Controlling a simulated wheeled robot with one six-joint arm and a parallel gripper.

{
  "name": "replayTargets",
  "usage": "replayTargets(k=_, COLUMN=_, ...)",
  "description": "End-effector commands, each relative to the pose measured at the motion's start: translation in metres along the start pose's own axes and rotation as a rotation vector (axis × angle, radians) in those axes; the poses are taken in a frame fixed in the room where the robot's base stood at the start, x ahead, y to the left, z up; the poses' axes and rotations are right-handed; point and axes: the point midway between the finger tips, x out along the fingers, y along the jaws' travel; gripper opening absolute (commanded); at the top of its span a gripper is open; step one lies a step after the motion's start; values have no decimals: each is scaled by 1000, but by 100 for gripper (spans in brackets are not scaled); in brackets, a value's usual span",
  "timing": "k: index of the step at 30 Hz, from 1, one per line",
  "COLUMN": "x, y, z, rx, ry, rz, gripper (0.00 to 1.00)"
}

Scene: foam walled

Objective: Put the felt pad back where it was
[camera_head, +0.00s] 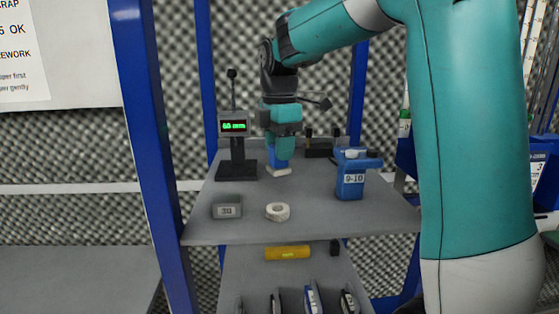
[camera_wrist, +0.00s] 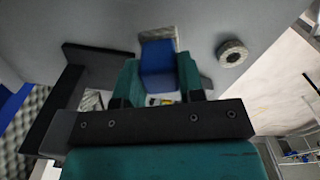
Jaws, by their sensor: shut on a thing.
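My gripper (camera_head: 280,143) points down over the grey shelf and is shut on a blue block (camera_head: 281,158). In the wrist view the same blue block (camera_wrist: 158,58) sits between the two teal fingers. A pale, flat piece (camera_head: 279,172) shows at the block's lower end, at the shelf surface. It may be the felt pad; I cannot tell whether it is joined to the block or lies under it. A pale edge also shows beyond the block in the wrist view. Whether the pale piece touches the shelf is unclear.
A gauge with a green display (camera_head: 234,127) stands close left of my gripper. A grey box marked 30 (camera_head: 227,208) and a white ring (camera_head: 278,211) sit in front. A yellow cylinder (camera_head: 288,252) lies below.

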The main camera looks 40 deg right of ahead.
Motion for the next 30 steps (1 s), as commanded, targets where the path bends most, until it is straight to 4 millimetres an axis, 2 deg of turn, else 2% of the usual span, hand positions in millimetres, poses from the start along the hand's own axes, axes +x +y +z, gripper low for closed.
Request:
replayTargets(k=6, x=30, y=-1, z=0, rx=0, ry=0, rz=-4, gripper=17)
replayTargets(k=16, x=35, y=0, z=0, rx=0, ry=0, rz=-2, gripper=17)
replayTargets(k=17, x=34, y=0, z=0, rx=0, ry=0, rz=-1, gripper=43)
replayTargets(k=19, x=34, y=0, z=0, rx=0, ry=0, rz=-2, gripper=59)
replayTargets(k=20, x=34, y=0, z=0, rx=0, ry=0, rz=-2, gripper=61)
replayTargets(k=30, x=29, y=0, z=0, rx=0, ry=0, rz=1, gripper=61)
